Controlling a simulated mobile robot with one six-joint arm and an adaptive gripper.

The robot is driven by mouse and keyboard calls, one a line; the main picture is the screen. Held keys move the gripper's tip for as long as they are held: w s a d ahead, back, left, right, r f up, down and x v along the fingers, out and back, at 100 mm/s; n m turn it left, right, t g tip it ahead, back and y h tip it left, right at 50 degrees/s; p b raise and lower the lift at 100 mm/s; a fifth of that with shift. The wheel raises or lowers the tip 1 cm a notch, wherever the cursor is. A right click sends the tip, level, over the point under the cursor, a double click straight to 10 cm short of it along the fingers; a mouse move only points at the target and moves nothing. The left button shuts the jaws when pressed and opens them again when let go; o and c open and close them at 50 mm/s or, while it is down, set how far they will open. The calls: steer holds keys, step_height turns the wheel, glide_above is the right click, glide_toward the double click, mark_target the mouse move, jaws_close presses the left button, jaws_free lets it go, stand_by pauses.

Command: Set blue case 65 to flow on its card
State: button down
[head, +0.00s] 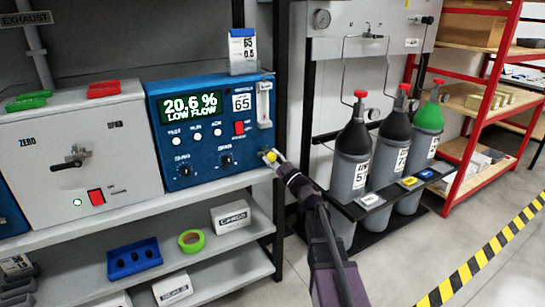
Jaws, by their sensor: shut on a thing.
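The blue case 65 (209,142) stands on the upper shelf. Its green display (190,107) reads "20.6 % LOW FLOW", and a white label reads 65. A card (243,52) stands on top of the case and reads 65 and 0.5. A clear flow tube (264,104) is at the right end of the front; its float level is too small to read. A yellow knob (271,157) sits at the lower right of the front. My gripper (273,155) comes from the lower right and is shut on the yellow knob, partly hiding it.
A grey case (110,140) with a lever and red switch stands to the left. Gas cylinders with red valves (352,150) stand in a black rack at right, near my arm.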

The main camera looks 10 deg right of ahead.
steer(key=n, duration=0.2)
steer(key=n+g+y+p, duration=0.1)
steer(key=n, duration=0.1)
steer(key=shift+w+r+n+g, duration=0.15)
steer(key=shift+n+g, duration=0.15)
steer(key=shift+n+g+p, duration=0.5)
steer(key=shift+n+p, duration=0.05)
steer(key=shift+n, duration=0.55)
steer(key=shift+c, duration=1.7)
jaws_free()
steer(key=shift+f, duration=0.2)
